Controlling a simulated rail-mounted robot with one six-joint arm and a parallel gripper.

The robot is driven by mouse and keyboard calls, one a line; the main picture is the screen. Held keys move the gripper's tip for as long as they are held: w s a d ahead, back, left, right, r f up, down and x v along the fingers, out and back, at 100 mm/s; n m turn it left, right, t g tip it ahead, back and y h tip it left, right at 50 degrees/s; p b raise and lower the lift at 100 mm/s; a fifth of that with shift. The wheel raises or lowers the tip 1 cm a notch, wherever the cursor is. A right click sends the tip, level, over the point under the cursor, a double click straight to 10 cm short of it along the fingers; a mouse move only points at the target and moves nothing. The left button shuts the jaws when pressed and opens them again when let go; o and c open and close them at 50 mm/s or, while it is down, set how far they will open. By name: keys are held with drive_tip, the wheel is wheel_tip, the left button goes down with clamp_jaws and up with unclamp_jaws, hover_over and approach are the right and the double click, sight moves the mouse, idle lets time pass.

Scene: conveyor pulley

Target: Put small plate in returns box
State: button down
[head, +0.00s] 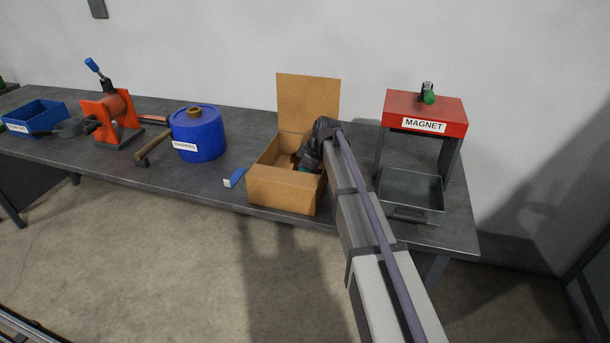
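An open cardboard box (282,189) with its back flap raised stands at the front of the workbench. It carries no label that I can read. My gripper (304,166) reaches down into the box's right side, and its dark wrist hangs over the right wall. The fingers are partly hidden by the box wall and dark against the inside, so I cannot tell whether they are open or hold anything. I cannot make out a small plate; it may be hidden in the box or by my gripper.
A red MAGNET press (425,115) with a grey tray (410,187) stands at right.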

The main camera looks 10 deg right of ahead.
drive_tip(key=shift+f+b, duration=0.25)
drive_tip(key=shift+b, duration=0.05)
drive_tip(key=c, duration=1.2)
unclamp_jaws()
drive_tip(key=shift+r, duration=0.1)
drive_tip(key=shift+c, duration=0.2)
